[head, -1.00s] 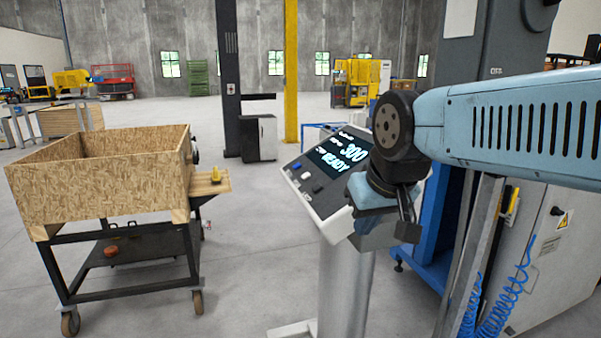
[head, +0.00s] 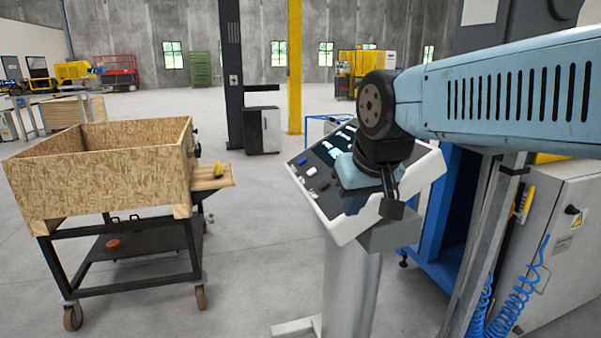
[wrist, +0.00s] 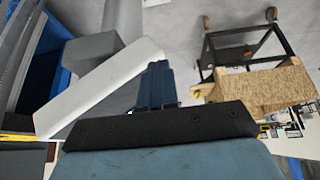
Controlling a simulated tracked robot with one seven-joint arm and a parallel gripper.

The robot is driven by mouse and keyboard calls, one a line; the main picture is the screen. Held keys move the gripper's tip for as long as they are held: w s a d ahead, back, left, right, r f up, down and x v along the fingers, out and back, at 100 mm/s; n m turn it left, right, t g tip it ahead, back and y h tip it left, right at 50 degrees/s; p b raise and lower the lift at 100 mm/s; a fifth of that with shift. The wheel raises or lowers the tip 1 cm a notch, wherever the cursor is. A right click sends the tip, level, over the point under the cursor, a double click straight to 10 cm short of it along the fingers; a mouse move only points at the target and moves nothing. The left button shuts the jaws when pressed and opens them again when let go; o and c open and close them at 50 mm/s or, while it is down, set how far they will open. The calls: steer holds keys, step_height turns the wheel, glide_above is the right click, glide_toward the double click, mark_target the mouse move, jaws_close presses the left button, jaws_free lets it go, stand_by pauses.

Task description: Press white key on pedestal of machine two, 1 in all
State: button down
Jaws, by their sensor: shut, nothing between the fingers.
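The pedestal console (head: 345,222) has a white rim and a dark sloping panel, on a grey post. A short row of keys lies along the panel's left side; the white key (head: 311,170) is between a blue one and a dark one. In the wrist view my gripper (wrist: 157,70) is shut and empty, beside the console's white edge (wrist: 100,88). No keys show there.
A chipboard crate (head: 100,180) on a wheeled black cart stands at left, with a yellow item on its side shelf. A grey machine cabinet (head: 560,240) with a blue coiled hose is at right. Open floor lies between cart and pedestal.

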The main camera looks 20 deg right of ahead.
steer(key=w+r, duration=0.2)
steer(key=w, duration=0.7)
steer(key=w+r, duration=0.3)
steer(key=w, duration=0.6)
steer(key=t, duration=0.1)
glide_above(308, 174)
steer(key=a, duration=0.5)
steer(key=shift+f, duration=0.75)
steer(key=shift+d, duration=0.1)
steer(key=shift+d+f, duration=0.75)
steer(key=shift+f, duration=0.5)
steer(key=shift+d+f, duration=0.7)
steer(key=shift+f, duration=0.6)
steer(key=shift+d+f, duration=0.75)
steer(key=shift+f, duration=0.5)
steer(key=shift+d+f, duration=0.2)
steer(key=shift+f, duration=0.1)
steer(key=shift+d+f, duration=0.2)
steer(key=shift+f, duration=0.2)
steer(key=shift+a+r, duration=0.45)
steer(key=shift+r, duration=0.35)
